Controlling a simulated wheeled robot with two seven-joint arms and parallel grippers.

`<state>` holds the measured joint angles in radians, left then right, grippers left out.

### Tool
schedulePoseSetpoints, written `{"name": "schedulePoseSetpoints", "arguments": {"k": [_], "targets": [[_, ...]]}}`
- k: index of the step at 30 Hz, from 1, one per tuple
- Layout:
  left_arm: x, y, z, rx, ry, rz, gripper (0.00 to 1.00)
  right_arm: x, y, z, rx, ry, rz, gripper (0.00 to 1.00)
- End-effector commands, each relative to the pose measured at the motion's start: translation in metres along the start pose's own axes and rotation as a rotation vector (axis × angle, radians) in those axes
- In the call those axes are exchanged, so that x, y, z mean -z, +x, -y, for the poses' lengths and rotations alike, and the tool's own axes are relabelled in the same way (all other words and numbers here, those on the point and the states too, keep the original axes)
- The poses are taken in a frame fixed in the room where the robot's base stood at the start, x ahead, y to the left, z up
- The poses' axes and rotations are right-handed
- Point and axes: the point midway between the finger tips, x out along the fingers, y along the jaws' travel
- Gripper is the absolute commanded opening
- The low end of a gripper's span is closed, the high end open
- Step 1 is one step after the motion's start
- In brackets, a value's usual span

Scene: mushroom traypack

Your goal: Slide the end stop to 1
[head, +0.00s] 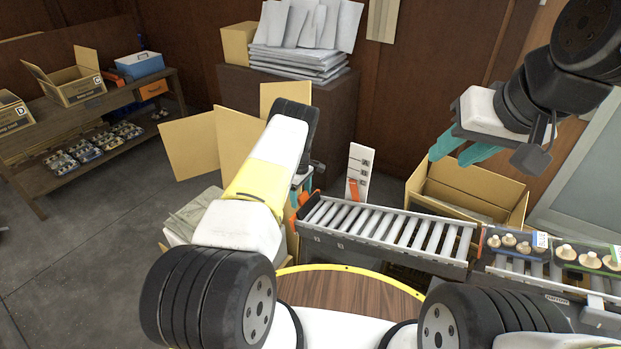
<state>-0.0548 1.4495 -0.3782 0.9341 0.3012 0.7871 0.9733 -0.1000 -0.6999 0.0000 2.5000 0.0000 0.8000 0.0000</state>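A white upright panel (360,163) with several small dark marks stands behind the left part of the roller conveyor (372,243). An orange piece (353,190) sits low on the panel. Another orange piece (306,198) shows at the conveyor's left end. I cannot tell which of these is the end stop, and the marks are too small to read. My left gripper (297,192) is at the conveyor's left end, close to that orange piece. My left arm hides most of it, so its opening and any contact are unclear. My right gripper (449,158) is open and empty, above the conveyor and an open carton.
Trays of mushrooms (522,246) sit on the conveyor's right part. An open carton (468,187) stands behind it. Stacked grey sheets (299,62) lie on a brown cabinet at the back. A shelf with cartons (75,82) stands far left. The conveyor's left rollers are bare.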

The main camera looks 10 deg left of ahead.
Motion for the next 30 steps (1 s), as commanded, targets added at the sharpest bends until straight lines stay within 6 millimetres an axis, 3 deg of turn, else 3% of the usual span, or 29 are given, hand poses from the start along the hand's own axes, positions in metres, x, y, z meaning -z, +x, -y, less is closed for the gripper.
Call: {"name": "schedulePoseSetpoints", "arguments": {"k": [9,21,30], "targets": [[-0.002,-0.004,-0.001,0.001,0.0,0.003,0.76,0.0,0.0,0.0,0.0,0.0,0.0,0.36],[-0.001,-0.065,-0.001,-0.001,0.0,0.002,0.76,0.0,0.0,0.0,0.0,0.0,0.0,0.36],[-0.001,-0.078,0.0,0.002,0.0,0.003,0.76,0.0,0.0,0.0,0.0,0.0,0.0,0.36]]}}
